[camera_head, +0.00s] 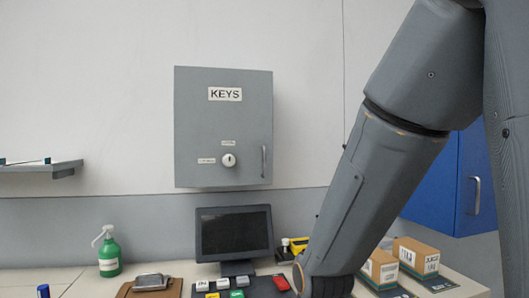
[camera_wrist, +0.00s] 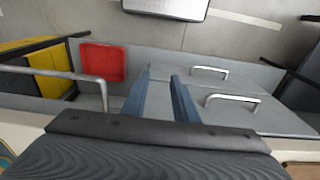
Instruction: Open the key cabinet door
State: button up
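The key cabinet (camera_head: 190,110) is a grey wall box labelled KEYS in the head view. Its door looks shut. A pale round knob (camera_head: 229,160) with small labels beside and above it sits low on the door. A thin vertical bar handle (camera_head: 264,161) is near the door's right edge. My arm reaches down on the right of the head view, and my gripper is outside that view. In the wrist view my gripper (camera_wrist: 161,76) has two blue-grey fingers apart with nothing between them. I cannot make out the key cabinet there.
A monitor (camera_head: 232,230) stands on the counter below the cabinet, with a green spray bottle (camera_head: 109,253) left and cardboard boxes (camera_head: 415,255) right. A blue cabinet (camera_head: 445,185) hangs right. The wrist view shows grey panels with bar handles (camera_wrist: 209,70) and a red square (camera_wrist: 102,62).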

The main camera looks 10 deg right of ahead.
jog(key=w+r+t+p, duration=0.1)
jog(key=w+r+p, duration=0.1)
jog(key=w+r, duration=0.1)
jog(key=w+d+r+t+p, duration=0.1)
jog(key=w+r+t+p, duration=0.1)
jog(key=w+r, duration=0.1)
jog(key=w+d+r+t+p, duration=0.1)
jog(key=w+r+t+p, duration=0.1)
jog(key=w+r, duration=0.2)
jog(key=shift+w+d+r, duration=0.1)
jog(key=shift+r, duration=0.6)
jog(key=w+d+r+t+p, duration=0.15)
jog(key=w+r+t, duration=0.25)
jog(key=w+r, duration=0.45)
jog(key=n+t+y+p, duration=0.2)
jog(key=t+y+p, duration=0.2)
jog(key=t, duration=0.4)
send_near(265, 161)
jog(key=shift+h, duration=0.3)
jog(key=shift+w+a+r+p, duration=0.1)
jog(key=shift+w+a+p, duration=0.25)
jog(key=shift+w, duration=0.9)
jog(key=shift+w+a+p, duration=0.2)
jog(key=shift+w+p, duration=0.3)
jog(key=shift+w, duration=0.75)
jog(key=shift+w+a+r+p, duration=0.1)
jog(key=shift+w+a+p, duration=0.25)
jog(key=shift+w, duration=0.9)
jog(key=shift+d, duration=0.1)
grip_shut()
